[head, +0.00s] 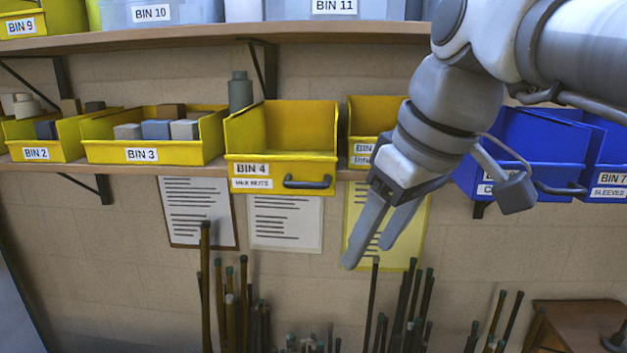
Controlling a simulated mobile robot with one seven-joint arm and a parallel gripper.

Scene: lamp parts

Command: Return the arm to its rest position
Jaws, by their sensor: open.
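My gripper (366,254) hangs from the arm at the right of the head view, pointing down and to the left. Its two grey fingers are apart and nothing shows between them. It is in front of a yellow sheet (418,225) on the wall, below the shelf's front edge, and covers part of that sheet. My arm comes in from the upper right and hides part of the bin right of BIN 4 and part of the blue bins.
The shelf (345,174) carries yellow BIN 2 (62,152), BIN 3 (105,150), BIN 4 (280,169) with a dark handle, and blue bins (560,178). An upper shelf (200,39) holds more bins. Several thin rods (206,290) stand upright below. A brown wooden surface (575,325) is lower right.

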